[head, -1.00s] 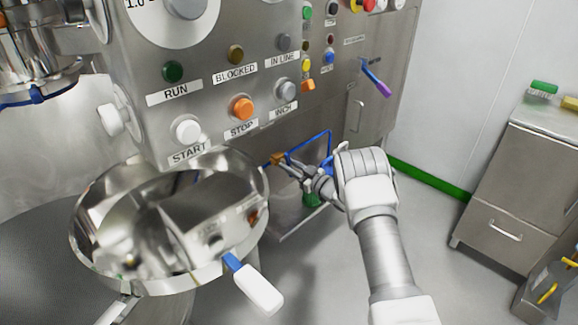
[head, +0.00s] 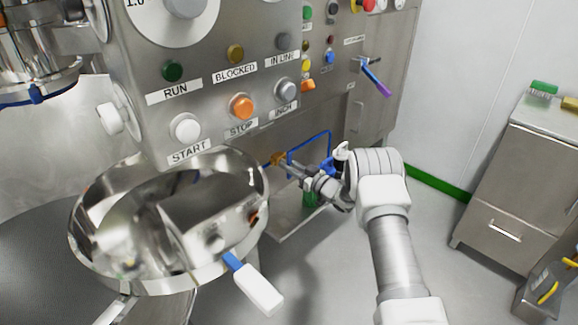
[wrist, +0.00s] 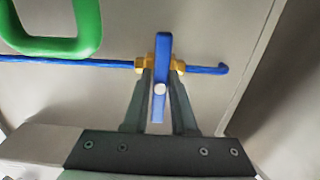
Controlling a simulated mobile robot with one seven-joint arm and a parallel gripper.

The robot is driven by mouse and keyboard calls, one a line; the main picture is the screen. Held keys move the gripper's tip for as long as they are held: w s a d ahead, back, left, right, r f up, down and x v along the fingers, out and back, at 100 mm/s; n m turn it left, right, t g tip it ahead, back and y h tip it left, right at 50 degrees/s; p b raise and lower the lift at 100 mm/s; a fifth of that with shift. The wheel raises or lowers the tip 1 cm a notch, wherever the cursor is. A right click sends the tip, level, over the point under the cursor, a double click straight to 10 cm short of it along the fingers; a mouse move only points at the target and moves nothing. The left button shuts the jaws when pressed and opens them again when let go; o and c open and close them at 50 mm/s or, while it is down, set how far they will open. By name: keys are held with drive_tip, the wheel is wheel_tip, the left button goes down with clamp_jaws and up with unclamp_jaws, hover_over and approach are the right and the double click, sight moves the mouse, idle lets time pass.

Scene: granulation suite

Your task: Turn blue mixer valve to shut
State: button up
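The blue mixer valve has a flat blue lever (wrist: 163,55) with a pale round pivot. It stands on brass fittings (wrist: 140,66) in a thin blue pipe (wrist: 75,60). In the wrist view the lever points across the pipe, roughly at right angles to it. My gripper (wrist: 161,82) has its two dark fingers closed in on both sides of the lever, and they appear to touch it. In the head view my gripper (head: 290,166) reaches the brass fitting (head: 277,158) below the control panel; the lever is hard to make out there.
A green handle (wrist: 60,40) lies close to the pipe in the wrist view. A shiny steel bowl (head: 95,262) with a white-and-blue handle (head: 258,288) stands left of my arm. A steel cabinet (head: 500,195) is at the right, with open floor between.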

drive_tip(key=o, duration=0.5)
drive_tip(key=shift+c, duration=0.2)
drive_tip(key=shift+s+d, duration=0.1)
drive_tip(key=p+v, duration=0.3)
drive_tip(key=v, duration=1.4)
drive_tip(key=shift+p, duration=0.4)
drive_tip(key=shift+d+r, duration=0.1)
drive_tip(key=shift+d, duration=0.05)
